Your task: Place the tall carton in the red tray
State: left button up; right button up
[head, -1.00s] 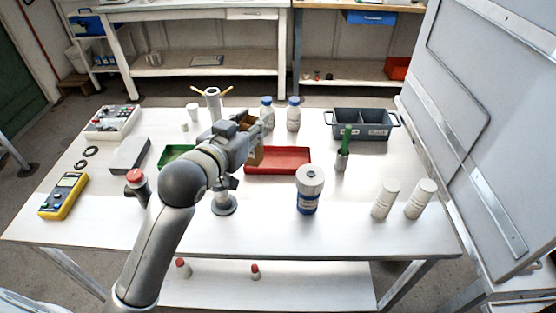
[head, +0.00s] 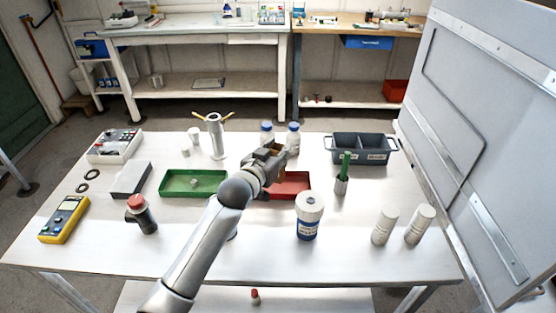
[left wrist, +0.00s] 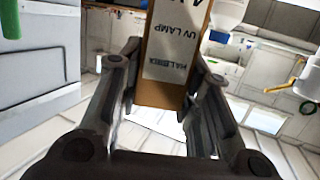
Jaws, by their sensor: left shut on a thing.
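The tall carton (left wrist: 168,85) is brown with a white label reading "UV LAMP". My left gripper (left wrist: 165,85) is shut on it, with a finger at each side in the left wrist view. In the head view my left gripper (head: 268,160) is over the back part of the red tray (head: 292,190). There it hides most of the carton, so how far the carton is above the tray cannot be told. The front and right parts of the tray show, and no object is seen in them. My right gripper is in neither view.
A green tray (head: 180,192) lies left of the red tray, with a small object in it. A blue-white jar (head: 309,220) stands close in front right. Two white bottles (head: 267,135) (head: 293,140) stand behind.

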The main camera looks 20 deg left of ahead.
pick_arm(q)
jog(key=shift+w+f, duration=0.15)
jog(key=shift+f, duration=0.15)
notch_tip(320, 180, down, 2)
jog(key=shift+d+f+p, duration=0.1)
jog(key=shift+f+p, duration=0.05)
jog(key=shift+p, duration=0.2)
jog(key=shift+f, duration=0.4)
jog(key=shift+f, duration=0.1)
jog(key=o, duration=0.9)
jog(key=shift+o, duration=0.2)
jog(key=b+v, duration=0.1)
jog(key=v, duration=1.1)
